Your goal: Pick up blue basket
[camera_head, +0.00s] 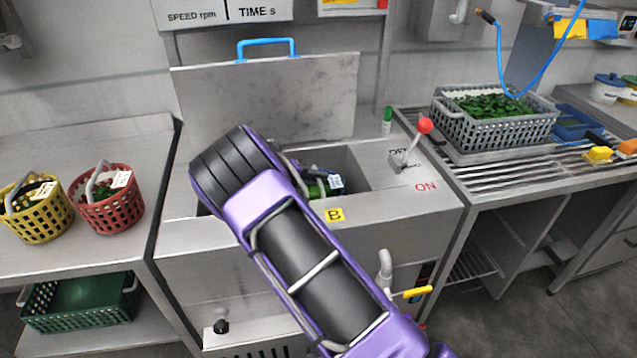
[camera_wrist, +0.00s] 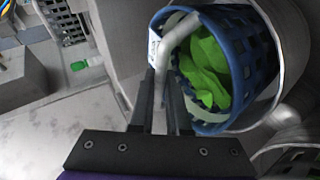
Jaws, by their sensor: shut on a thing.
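The blue basket (camera_wrist: 250,62) shows in the wrist view at the upper right, with bright green leaves (camera_wrist: 204,72) inside and a pale handle (camera_wrist: 178,32) across its opening. My gripper (camera_wrist: 163,80) has its two dark fingers close together at the basket's handle and is shut on it. In the head view my arm reaches into the open metal wash basin (camera_head: 365,170). Only a small dark blue part of the basket (camera_head: 334,182) shows there, with green beside it. My arm hides the rest of the basket and the gripper.
A yellow basket (camera_head: 38,222) and a red basket (camera_head: 112,212) stand on the left counter. A green crate (camera_head: 85,318) is on the shelf below. The basin's lid (camera_head: 270,98) stands open behind. A red-knobbed lever (camera_head: 424,126) and a grey crate of greens (camera_head: 480,132) are to the right.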

